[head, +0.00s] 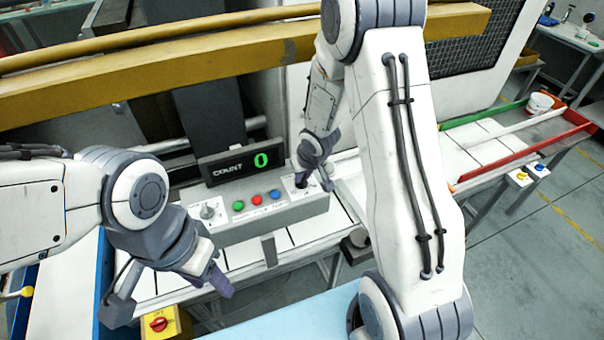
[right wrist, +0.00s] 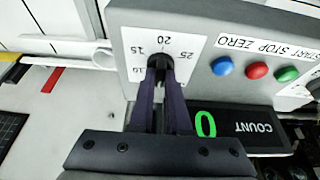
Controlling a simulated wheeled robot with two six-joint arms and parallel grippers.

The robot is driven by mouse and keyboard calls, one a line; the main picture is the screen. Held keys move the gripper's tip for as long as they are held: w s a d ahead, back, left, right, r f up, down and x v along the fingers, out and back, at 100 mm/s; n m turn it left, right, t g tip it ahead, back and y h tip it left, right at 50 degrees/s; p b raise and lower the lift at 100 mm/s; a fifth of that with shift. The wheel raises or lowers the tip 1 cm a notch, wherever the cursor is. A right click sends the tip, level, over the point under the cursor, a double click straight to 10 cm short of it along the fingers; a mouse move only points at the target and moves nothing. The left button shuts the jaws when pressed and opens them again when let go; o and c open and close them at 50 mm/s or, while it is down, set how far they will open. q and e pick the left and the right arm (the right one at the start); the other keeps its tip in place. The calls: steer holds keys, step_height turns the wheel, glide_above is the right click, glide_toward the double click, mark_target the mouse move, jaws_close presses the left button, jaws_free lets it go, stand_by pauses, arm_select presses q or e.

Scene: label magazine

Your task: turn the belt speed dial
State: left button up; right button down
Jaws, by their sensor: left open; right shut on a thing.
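The belt speed dial (right wrist: 160,62) is a dark knob on a white scale plate (right wrist: 185,45), with 15, 20 and 25 readable in the right wrist view. My right gripper (right wrist: 160,88) is shut on this dial, one dark finger on each side. In the head view, my right gripper (head: 316,178) is at the right end of the grey control panel (head: 265,222) and mostly hides the dial. The dial's pointer is not clear. My left gripper (head: 167,292) is open and empty, in front of the panel's left end.
The panel also bears green, red and blue buttons (head: 256,199) and another knob (head: 207,212) at its left end. A count display (head: 240,163) reading 0 stands behind. A yellow box with a red knob (head: 158,324) is below my left gripper. A yellow beam (head: 200,62) crosses behind.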

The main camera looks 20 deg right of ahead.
steer(key=c, duration=0.9)
jaws_free()
steer(key=p+v, duration=0.4)
steer(key=v, duration=0.3)
steer(key=shift+s+r, duration=0.1)
steer(key=shift+r, duration=0.2)
steer(key=s+a+f+n+g+b, duration=0.1)
steer(key=s+a+n+b, duration=0.1)
steer(key=s+a+b, duration=0.3)
steer(key=s+a+f+n+g+b, duration=0.2)
steer(key=s+a+b, duration=0.3)
steer(key=s, duration=0.7)
steer(key=s+a+f+n+g+b, duration=0.1)
steer(key=s+a+f+n+b, duration=0.1)
steer(key=s+a+b, duration=0.4)
steer(key=shift+s+n+g+y+b, duration=0.3)
steer(key=shift+s+n+y+b, duration=0.1)
steer(key=shift+s+b, duration=1)
